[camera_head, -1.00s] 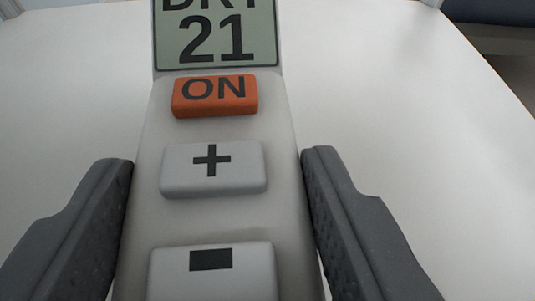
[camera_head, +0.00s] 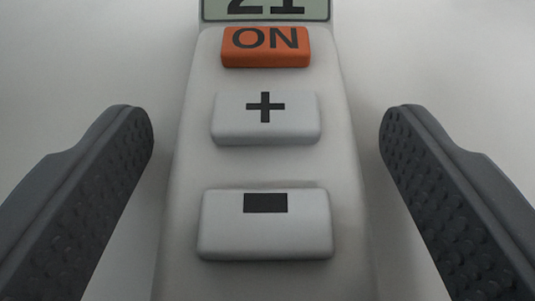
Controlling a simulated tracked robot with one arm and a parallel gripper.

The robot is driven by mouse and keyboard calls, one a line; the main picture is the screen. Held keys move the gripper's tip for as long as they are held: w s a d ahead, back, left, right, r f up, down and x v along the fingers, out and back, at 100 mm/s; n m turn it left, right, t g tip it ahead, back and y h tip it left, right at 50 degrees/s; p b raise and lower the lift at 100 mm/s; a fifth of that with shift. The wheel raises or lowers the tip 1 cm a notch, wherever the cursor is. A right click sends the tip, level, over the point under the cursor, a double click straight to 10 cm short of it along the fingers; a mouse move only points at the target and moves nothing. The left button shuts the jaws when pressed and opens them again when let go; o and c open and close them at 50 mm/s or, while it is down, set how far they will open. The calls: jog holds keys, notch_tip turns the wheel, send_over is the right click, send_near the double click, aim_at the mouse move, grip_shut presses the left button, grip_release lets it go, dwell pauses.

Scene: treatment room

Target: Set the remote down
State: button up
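The remote (camera_head: 266,165) is white, with an orange ON button (camera_head: 266,47), a plus button, a minus button and part of a display at the top edge. It lies face up on a white surface (camera_head: 440,70), its long side running away from me. My gripper (camera_head: 266,125) is open around it, with one dark textured finger on each side. A gap shows between each finger and the remote's sides. The near end of the remote is cut off by the frame, and most of the display is out of view.
The white surface fills the rest of the view on both sides of the remote. It is bare, with no other objects on it and no edge visible.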

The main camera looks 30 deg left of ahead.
jog(key=shift+r, duration=0.1)
jog(key=shift+s+d+r, duration=0.1)
jog(key=shift+s+d, duration=0.05)
jog(key=shift+s, duration=0.05)
jog(key=p+v, duration=0.3)
jog(key=v, duration=0.8)
jog(key=shift+s+d, duration=0.15)
jog(key=shift+s, duration=0.05)
